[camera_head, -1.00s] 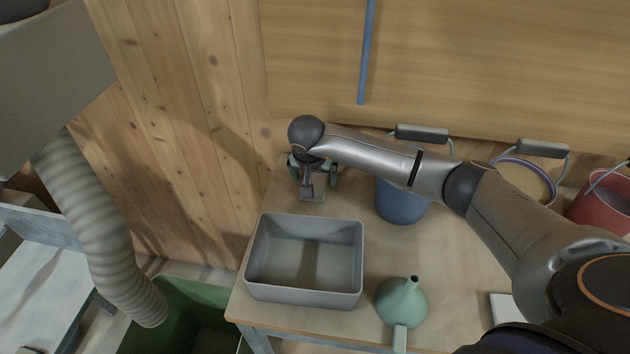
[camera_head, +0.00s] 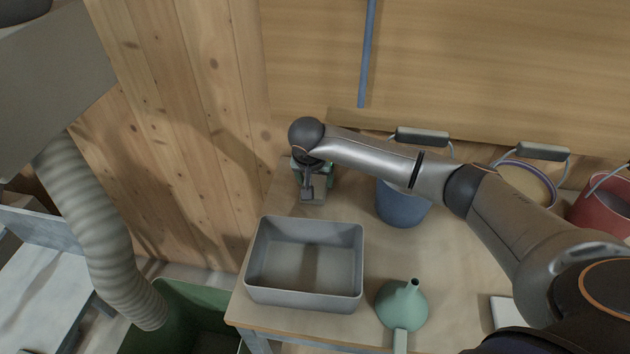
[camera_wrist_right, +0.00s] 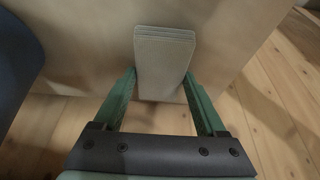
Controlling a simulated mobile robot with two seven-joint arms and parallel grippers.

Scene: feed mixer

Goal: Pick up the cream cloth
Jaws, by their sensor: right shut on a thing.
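The cloth (camera_head: 319,198) shows there only as a small pale patch below the wrist. My left gripper is not in view.
A grey open tray (camera_head: 254,262) stands in front of the gripper, empty. A blue bucket (camera_head: 398,207) is to the right, under my right forearm. A green funnel (camera_head: 402,303) lies near the front edge. A wooden wall (camera_head: 225,110) rises close on the left.

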